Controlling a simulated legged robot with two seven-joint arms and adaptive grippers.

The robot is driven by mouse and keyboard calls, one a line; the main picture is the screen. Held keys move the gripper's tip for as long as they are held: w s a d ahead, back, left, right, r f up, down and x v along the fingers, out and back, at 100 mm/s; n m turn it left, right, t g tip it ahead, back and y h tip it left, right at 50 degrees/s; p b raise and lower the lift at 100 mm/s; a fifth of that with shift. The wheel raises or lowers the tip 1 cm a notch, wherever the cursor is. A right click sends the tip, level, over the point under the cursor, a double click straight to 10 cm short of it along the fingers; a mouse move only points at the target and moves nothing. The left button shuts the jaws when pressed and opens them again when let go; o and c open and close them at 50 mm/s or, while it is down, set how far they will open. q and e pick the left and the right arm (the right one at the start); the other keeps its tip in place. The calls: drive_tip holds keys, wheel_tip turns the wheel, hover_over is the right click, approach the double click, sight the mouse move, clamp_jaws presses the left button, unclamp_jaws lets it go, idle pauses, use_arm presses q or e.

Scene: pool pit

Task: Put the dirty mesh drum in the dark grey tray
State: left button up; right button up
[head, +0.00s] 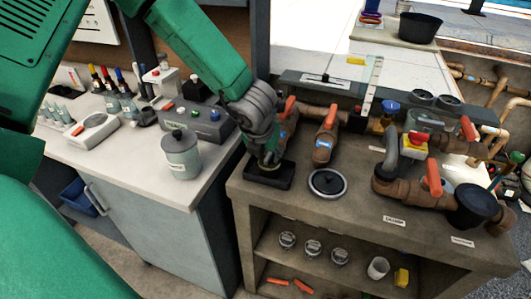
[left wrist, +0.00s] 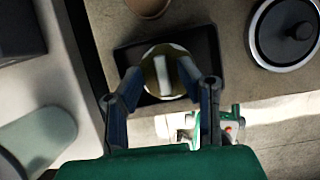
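The dark grey tray (head: 283,183) lies on the bench top near its left edge. In the left wrist view the tray (left wrist: 128,57) has a round, dull olive-yellow piece, which I take for the dirty mesh drum (left wrist: 150,80), inside it. A pale bar crosses its top. My left gripper (head: 267,162) points down over the tray. The drum's underside is hidden. My right gripper is in neither view.
A round black lid with a pale rim (head: 327,183) lies right of the tray. Brown pipes with orange-handled valves (head: 325,140) stand behind. A lidded grey-green jar (head: 182,155) stands on the white counter to the left. A gap separates counter and bench.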

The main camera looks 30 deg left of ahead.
use_arm(q)
drive_tip(key=v, duration=0.3)
drive_tip(key=d+v, duration=0.1)
drive_tip(key=v, duration=0.1)
drive_tip(key=shift+r, duration=0.25)
drive_tip(key=p+v, duration=0.1)
drive_tip(key=v, duration=0.5)
drive_tip(key=m+y, duration=0.1)
drive_tip(key=m, duration=0.8)
approach(268, 167)
wheel_tip(268, 167, down, 4)
drive_tip(key=s+a, duration=0.2)
drive_tip(key=a, duration=0.1)
drive_tip(key=s+f+m, duration=0.7)
drive_tip(key=f+m, duration=0.2)
drive_tip(key=m, duration=0.4)
drive_tip(key=s+d+f+m+g+h, duration=0.1)
drive_tip(key=s+d+f+m, duration=0.1)
drive_tip(key=s+f+m, duration=0.2)
drive_tip(key=s+d+f+m+g+h, duration=0.1)
drive_tip(key=s+f+m, duration=0.3)
drive_tip(key=s+m, duration=0.7)
drive_tip(key=shift+s+d+f+m+g, duration=0.2)
drive_tip(key=shift+d+f+m+g, duration=0.2)
drive_tip(key=shift+m+g, duration=0.6)
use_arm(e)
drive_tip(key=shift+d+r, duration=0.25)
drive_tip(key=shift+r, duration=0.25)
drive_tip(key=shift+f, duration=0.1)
